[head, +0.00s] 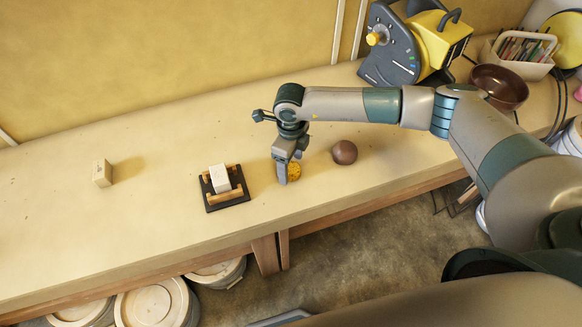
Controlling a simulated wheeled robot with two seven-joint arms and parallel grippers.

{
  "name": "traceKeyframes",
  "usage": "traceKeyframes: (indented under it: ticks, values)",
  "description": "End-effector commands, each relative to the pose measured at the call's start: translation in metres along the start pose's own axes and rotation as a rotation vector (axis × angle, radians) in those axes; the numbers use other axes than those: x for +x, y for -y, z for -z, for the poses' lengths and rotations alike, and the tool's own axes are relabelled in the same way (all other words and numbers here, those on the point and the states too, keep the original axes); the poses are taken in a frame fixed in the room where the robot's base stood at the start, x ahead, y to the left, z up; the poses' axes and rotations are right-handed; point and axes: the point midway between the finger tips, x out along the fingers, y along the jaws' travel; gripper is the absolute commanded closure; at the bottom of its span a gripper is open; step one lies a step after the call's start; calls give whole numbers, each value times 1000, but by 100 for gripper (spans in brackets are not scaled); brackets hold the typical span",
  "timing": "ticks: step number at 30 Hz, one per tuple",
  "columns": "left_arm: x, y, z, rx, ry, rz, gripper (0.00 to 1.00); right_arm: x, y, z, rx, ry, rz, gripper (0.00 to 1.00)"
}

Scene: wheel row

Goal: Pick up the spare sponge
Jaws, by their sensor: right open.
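A small yellow sponge (294,171) with a dotted surface sits on the long bench, left of a brown ball. My right gripper (283,177) points down right at the sponge, and its finger covers the sponge's left side. The gripper is open. I cannot tell whether the sponge lies between the fingers or just beside them. My left gripper is not in view.
A white block (220,178) sits on a black stand (229,203) with wooden rails. Farther right are a yellow-black machine (420,45), a bowl (499,87) and a pencil basket (520,66).

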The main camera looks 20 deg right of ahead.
Motion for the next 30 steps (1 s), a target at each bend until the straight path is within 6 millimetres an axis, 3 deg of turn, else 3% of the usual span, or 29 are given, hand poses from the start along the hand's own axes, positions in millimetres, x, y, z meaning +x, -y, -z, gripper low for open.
traceKeyframes:
  ticks: [7, 21, 27, 30]
  values:
    - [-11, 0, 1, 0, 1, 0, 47, 21, 0, 0, 0, 0, -1, 33]
    - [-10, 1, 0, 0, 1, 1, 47, 22, 0, 0, 0, 1, -1, 33]
    - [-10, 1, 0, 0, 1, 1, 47, 22, 0, 0, 0, 1, -1, 76]
    - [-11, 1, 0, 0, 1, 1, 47, 22, 0, 0, 0, 1, -1, 76]
